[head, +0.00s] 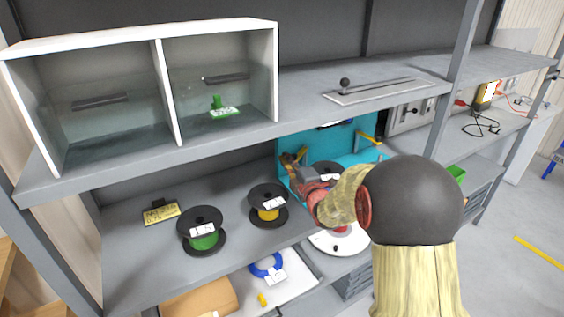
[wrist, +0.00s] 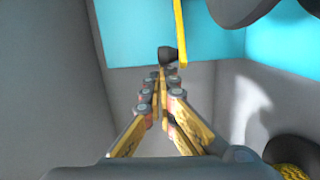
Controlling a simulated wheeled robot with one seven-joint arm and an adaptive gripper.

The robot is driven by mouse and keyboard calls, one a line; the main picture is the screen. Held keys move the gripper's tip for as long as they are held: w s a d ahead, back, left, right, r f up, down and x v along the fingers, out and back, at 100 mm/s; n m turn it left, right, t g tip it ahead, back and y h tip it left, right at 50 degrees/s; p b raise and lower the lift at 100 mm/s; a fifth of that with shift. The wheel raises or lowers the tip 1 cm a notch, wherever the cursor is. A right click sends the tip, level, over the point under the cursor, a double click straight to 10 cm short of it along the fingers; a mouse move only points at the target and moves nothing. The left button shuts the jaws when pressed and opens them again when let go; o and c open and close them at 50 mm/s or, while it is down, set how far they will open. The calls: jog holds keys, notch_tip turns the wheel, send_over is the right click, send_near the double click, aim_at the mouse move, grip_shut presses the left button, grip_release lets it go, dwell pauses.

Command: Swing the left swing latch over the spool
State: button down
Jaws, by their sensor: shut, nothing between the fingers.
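The teal reel holder (head: 345,138) stands on the shelf right of the middle. Its left swing latch (wrist: 180,28) is a yellow bar with a dark knob in the wrist view. My gripper (wrist: 160,78) is shut and empty, its fingertips close to that knob; I cannot tell whether they touch. In the head view my gripper (head: 299,167) is at the holder's left side and partly hides the left latch. The right latch (head: 369,137) is yellow. A dark spool (head: 325,168) sits in the holder, partly hidden by my arm, and its edge shows at the wrist view's top right (wrist: 250,9).
A green spool (head: 203,231) and a yellow spool (head: 267,205) stand on the shelf to the left. A white round turntable (head: 343,241) lies below my gripper. The upper shelf (head: 300,98) overhangs the holder. A grey panel fills the wrist view's left side.

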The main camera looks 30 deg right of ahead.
jog(key=s+d+n+y, duration=0.1)
jog(key=d+y, duration=0.1)
jog(key=s+d+n+y+b, duration=0.1)
jog(key=s+d+y, duration=0.1)
jog(key=d, duration=0.1)
jog(key=s+d+n+g+y, duration=0.1)
jog(key=s+d+n+y, duration=0.1)
jog(key=shift+s+d+y+b, duration=0.15)
jog(key=shift+d+y+b, duration=0.15)
jog(key=shift+y, duration=0.1)
jog(key=d+n+y, duration=0.1)
jog(key=d+n+g+y, duration=0.1)
jog(key=y, duration=0.1)
jog(key=shift+s, duration=0.25)
jog(key=shift+s+d+n, duration=0.1)
jog(key=shift+d+n, duration=0.2)
jog(key=shift+d, duration=0.2)
jog(key=shift+d+r+p, duration=0.1)
jog(key=shift+d+p, duration=0.2)
jog(key=shift+d+r, duration=0.1)
jog(key=shift+d, duration=0.1)
jog(key=shift+a, duration=0.1)
